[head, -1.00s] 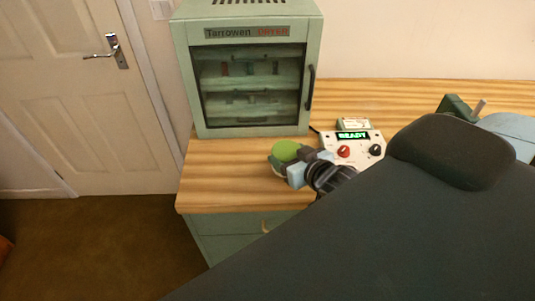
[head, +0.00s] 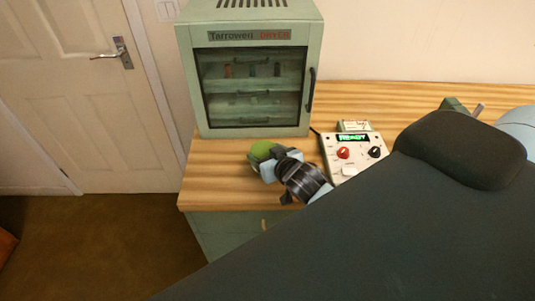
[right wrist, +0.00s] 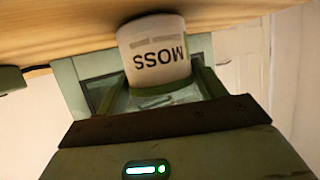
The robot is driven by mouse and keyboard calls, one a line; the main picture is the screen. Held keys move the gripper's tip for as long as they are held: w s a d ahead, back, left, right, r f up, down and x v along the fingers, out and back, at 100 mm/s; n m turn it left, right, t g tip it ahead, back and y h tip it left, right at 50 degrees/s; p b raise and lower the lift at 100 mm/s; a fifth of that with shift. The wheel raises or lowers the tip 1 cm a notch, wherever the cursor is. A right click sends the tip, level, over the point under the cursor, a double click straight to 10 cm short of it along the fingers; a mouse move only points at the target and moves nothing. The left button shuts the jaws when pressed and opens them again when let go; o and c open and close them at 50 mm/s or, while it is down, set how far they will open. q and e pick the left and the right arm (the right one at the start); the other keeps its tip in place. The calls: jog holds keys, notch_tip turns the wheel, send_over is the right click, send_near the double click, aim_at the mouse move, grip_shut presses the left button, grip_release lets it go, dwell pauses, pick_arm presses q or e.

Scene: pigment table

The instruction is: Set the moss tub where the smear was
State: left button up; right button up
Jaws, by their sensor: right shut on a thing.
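The moss tub shows its green lid (head: 262,150) in the head view, over the left part of the wooden tabletop in front of the dryer. In the right wrist view it is a white tub (right wrist: 155,62) with the word MOSS upside down. My right gripper (head: 272,161) is shut on the tub, its fingers on either side of it. The tub's base is close to the wood, but I cannot tell whether it touches. I see no smear on the bare wood in view. My left gripper is not in view.
The green Tarrowen dryer (head: 250,133) stands at the back left, its door shut. A control box (head: 348,170) with a red knob and a lit display stands right of the tub. The tabletop (head: 215,185) left of the tub is clear up to its edge. My arm covers the right foreground.

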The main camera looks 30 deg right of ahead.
jog(key=shift+f, duration=0.15)
jog(key=o, duration=1.2)
jog(key=shift+r, duration=0.25)
jog(key=shift+s, duration=0.4)
jog(key=b+v, duration=0.1)
jog(key=v, duration=1)
jog(key=shift+s, duration=0.1)
